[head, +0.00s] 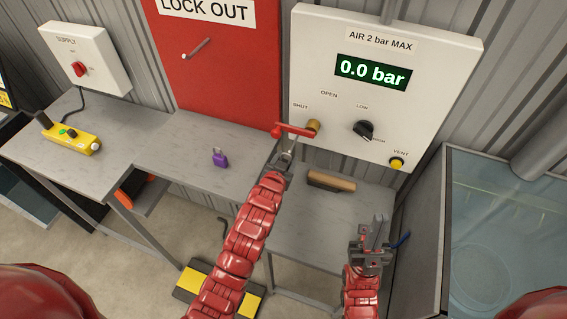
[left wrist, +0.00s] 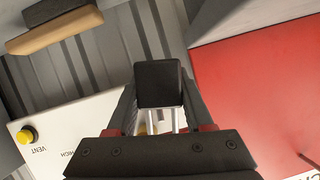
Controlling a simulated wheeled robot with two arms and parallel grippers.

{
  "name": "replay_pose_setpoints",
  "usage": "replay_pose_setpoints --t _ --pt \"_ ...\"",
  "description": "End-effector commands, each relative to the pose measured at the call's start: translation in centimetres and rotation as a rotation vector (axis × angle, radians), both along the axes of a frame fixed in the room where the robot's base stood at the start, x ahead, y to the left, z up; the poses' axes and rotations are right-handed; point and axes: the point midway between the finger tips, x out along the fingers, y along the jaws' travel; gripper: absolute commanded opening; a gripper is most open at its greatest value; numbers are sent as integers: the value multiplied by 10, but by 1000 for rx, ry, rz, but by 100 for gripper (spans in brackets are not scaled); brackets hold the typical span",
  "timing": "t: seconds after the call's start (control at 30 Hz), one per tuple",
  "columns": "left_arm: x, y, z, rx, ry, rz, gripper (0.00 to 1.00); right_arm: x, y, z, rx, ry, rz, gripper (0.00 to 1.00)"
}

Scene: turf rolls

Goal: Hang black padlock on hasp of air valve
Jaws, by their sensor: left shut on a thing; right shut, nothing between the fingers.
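My left gripper (head: 284,163) is raised just below the red valve lever (head: 293,131) on the white air panel (head: 430,55). The lever points left toward SHUT, beside a brass fitting (head: 314,126). In the left wrist view the left gripper (left wrist: 157,105) is shut on the black padlock (left wrist: 158,83), with its two silver shackle legs (left wrist: 165,120) showing. In the head view the padlock is mostly hidden by the gripper. I cannot make out the hasp or whether the shackle touches it. My right gripper (head: 372,232) is shut and empty, low at the right.
A purple padlock (head: 219,158) stands on the grey bench (head: 180,143). A wood-backed brush (head: 331,181) lies under the panel. A yellow control box (head: 70,138) lies at left. A red lockout board (head: 215,80) with a peg is left of the panel. A glass-sided cabinet (head: 500,220) stands at right.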

Motion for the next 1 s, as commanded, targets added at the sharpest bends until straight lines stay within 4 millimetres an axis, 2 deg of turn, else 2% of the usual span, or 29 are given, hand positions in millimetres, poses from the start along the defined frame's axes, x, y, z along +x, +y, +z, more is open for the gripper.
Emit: replay_pose_setpoints --t 0.63,0.7,1.0 --pt "41 -13 -1 0 0 0 0 0 0 5 0 0 0 0" --pt "45 -14 -8 -1 -2 1 0 0 0 -4 0 0 0 0" --pt "51 -17 -12 -2 -2 0 0 0 0 -16 0 0 0 0"
